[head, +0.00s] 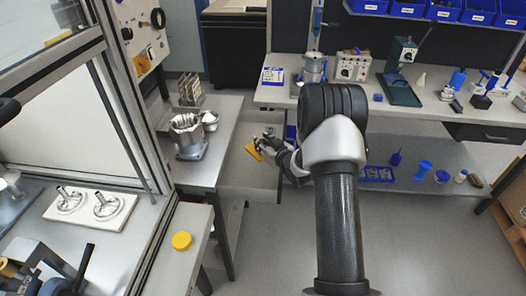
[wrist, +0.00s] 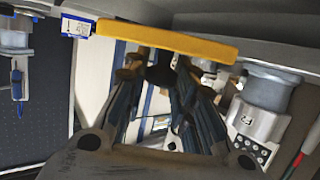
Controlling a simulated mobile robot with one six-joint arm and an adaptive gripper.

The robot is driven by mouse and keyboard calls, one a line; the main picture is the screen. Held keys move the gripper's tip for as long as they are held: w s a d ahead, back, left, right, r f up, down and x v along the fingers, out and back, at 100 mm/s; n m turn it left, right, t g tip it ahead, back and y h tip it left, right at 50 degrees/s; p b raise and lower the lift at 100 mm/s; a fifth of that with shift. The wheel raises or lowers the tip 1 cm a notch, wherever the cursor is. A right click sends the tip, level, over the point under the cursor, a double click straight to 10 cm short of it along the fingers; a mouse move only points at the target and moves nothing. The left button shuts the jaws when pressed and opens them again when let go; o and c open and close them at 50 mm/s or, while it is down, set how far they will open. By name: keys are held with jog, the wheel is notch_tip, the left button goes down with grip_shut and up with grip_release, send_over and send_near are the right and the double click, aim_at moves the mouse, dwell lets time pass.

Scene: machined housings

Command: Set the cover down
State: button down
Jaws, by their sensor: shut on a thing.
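The cover looks like a flat yellow-orange plate (head: 254,152); in the wrist view (wrist: 170,39) it spans the top of the picture, seen nearly edge-on beyond my fingertips. My gripper (head: 264,145) is shut on it and holds it in the air, in the gap between the left bench and the back bench. Both fingers (wrist: 162,72) also show in the wrist view, reaching up to the cover's underside. The exact grip contact is partly hidden. A grey machined housing (head: 187,137) stands on the left bench, to the left of the cover and apart from it.
The left bench (head: 200,172) also bears a rack of upright plates (head: 190,90) and has bare room in front. A round yellow cap (head: 181,241) lies on a nearer ledge. The back bench (head: 275,97) holds instruments. A white plate with two handles (head: 90,208) lies inside the enclosure.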

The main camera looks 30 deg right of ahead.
notch_tip(320, 180, down, 4)
jog(key=shift+r+b, duration=0.25)
jog(key=shift+b, duration=0.15)
jog(key=shift+r, duration=0.15)
jog(key=shift+f+b, duration=0.6)
jog(key=shift+f, duration=0.05)
jog(key=c, duration=1.3)
grip_release()
